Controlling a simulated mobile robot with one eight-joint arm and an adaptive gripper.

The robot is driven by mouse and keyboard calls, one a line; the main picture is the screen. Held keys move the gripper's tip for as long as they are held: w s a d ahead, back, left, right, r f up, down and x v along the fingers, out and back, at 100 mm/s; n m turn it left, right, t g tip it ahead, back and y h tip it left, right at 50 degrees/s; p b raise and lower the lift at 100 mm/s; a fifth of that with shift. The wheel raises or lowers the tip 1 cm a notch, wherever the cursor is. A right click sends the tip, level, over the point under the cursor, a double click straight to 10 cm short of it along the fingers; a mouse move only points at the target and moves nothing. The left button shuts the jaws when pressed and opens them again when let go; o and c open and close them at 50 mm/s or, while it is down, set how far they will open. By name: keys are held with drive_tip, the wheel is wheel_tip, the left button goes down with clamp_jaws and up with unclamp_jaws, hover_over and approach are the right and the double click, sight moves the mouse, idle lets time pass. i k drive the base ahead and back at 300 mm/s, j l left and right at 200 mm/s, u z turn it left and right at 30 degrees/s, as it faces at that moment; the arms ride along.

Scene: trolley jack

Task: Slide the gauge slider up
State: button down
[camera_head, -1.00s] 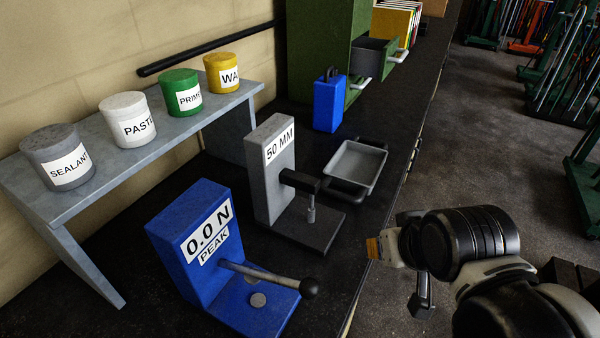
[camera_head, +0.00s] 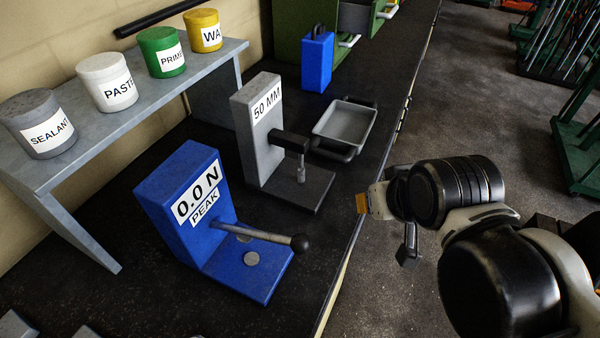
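The grey height gauge (camera_head: 258,125) labelled "50 MM" stands upright on its dark base plate (camera_head: 300,190) on the black bench. Its black slider (camera_head: 291,141) sticks out from the column, above a small metal post (camera_head: 301,172) on the base. My gripper (camera_head: 368,202) is to the right of the gauge, near the bench's front edge and apart from the slider. An orange pad shows at its tip. The gripper is seen from the side, so its opening is hidden. Nothing is seen held in it.
A blue force gauge (camera_head: 185,200) reading "0.0 N PEAK" with a ball-ended lever (camera_head: 270,237) stands in front. A grey tray (camera_head: 346,123) and a blue block (camera_head: 317,62) lie behind. A shelf (camera_head: 125,115) with labelled pots runs along the left.

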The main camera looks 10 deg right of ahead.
sight(296, 144)
drive_tip(key=l+u, duration=0.3)
drive_tip(key=u, duration=0.15)
drive_tip(key=l+u, duration=0.25)
drive_tip(key=u, duration=0.2)
